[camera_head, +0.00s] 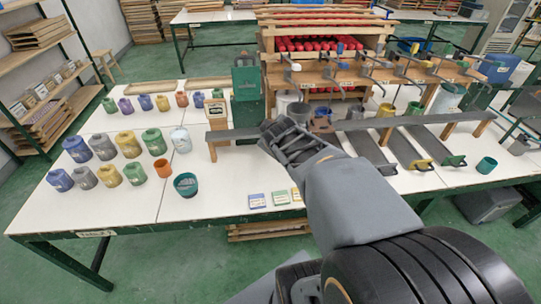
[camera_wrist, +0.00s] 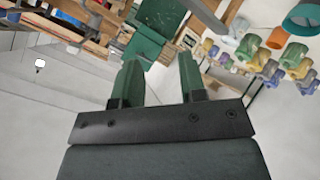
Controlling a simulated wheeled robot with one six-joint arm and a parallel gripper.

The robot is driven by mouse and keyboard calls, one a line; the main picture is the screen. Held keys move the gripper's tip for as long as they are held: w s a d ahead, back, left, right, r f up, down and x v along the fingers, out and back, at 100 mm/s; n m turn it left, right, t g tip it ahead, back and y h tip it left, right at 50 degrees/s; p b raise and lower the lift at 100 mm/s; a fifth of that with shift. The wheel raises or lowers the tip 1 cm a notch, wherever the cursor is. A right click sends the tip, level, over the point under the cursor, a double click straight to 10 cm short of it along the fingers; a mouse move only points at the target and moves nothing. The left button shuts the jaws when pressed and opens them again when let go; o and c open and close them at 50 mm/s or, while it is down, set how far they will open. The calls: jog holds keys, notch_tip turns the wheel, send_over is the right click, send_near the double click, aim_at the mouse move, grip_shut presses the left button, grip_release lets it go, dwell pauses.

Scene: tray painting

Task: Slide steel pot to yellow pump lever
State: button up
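Grey metal-looking pots stand at the long grey rail (camera_head: 460,118). One grey pot (camera_head: 299,111) is just behind my gripper, and another grey pot (camera_head: 355,112) is farther right. I cannot tell for sure which is the steel pot.
A yellow pot (camera_head: 386,109) and a green pot (camera_head: 413,108) stand farther right at the rail. Sloping grey chutes (camera_head: 372,152) run forward from it. Several coloured jugs, an orange cup (camera_head: 162,168) and a teal cup (camera_head: 186,185) stand on the left. The white front table area is mostly clear.

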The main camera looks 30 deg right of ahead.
jog(key=w+d+f+n+t+y+b, duration=0.1)
jog(key=d+f+n+t+y+b, duration=0.15)
jog(key=d+f+n+b, duration=0.45)
jog(key=w+d+f+n+t+y+b, duration=0.1)
jog(key=d+f+n+t+y+b, duration=0.25)
jog(key=f, duration=0.55)
jog(key=shift+n+h, duration=0.9)
jog(key=shift+n, duration=0.05)
jog(key=w+f, duration=0.1)
jog(key=w, duration=0.7)
jog(key=w+d+f+b, duration=0.1)
jog(key=w, duration=0.3)
jog(key=shift+w+f, duration=0.25)
jog(key=shift+f, duration=0.05)
jog(key=shift+c, duration=0.4)
grip_shut()
